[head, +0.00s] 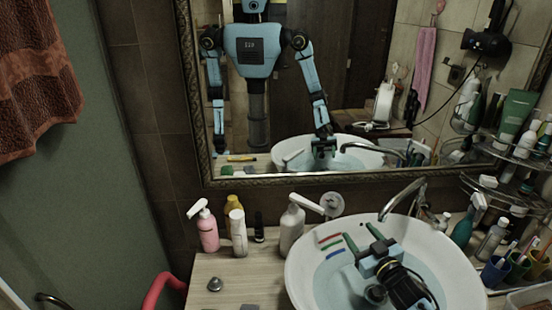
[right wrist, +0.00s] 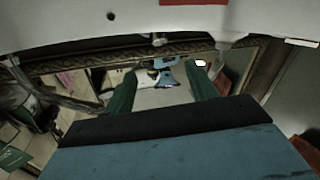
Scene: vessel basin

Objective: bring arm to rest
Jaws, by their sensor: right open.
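My right gripper (head: 355,236) hangs over the white basin (head: 300,272), its two green fingers apart with nothing between them. In the right wrist view the same gripper (right wrist: 161,80) shows its fingers spread, with the mirror's reflection in the gap. Bluish water fills the basin. My left gripper does not show directly; the mirror shows my reflected body and arms.
A framed mirror (head: 300,90) stands behind the counter (head: 230,275). A pink bottle (head: 207,230), a white pump bottle (head: 291,226) and other bottles stand left of the basin. The faucet (head: 404,200) rises behind it. Crowded shelves and cups (head: 493,271) are at right.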

